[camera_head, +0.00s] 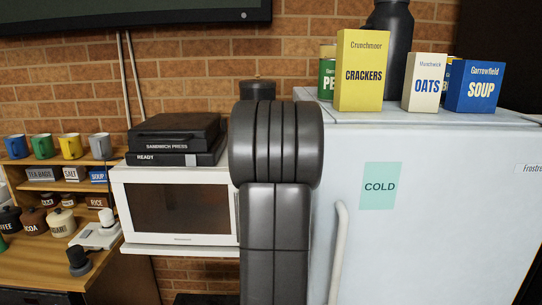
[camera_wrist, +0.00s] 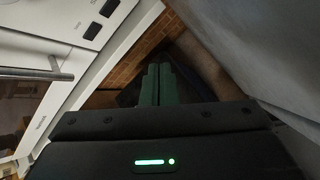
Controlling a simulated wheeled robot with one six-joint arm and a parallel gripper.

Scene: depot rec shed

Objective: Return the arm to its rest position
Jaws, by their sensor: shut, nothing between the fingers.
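My gripper (camera_wrist: 156,72) shows in the wrist view, with its two dark green fingers together and nothing between them. It points into a gap with a brick wall behind. A white appliance with a bar handle is at its left and a pale grey surface is at its right. In the head view my dark grey arm stands upright in the middle, in front of the space between the microwave (camera_head: 182,208) and the fridge (camera_head: 440,215). My gripper is hidden in that view.
A sandwich press (camera_head: 175,133) sits on the microwave. The fridge top holds a crackers box (camera_head: 361,70), an oats box (camera_head: 424,82), a soup box (camera_head: 474,87) and a dark bottle (camera_head: 398,40). Shelves at left hold several mugs and jars. The fridge handle (camera_head: 338,255) sticks out near my arm.

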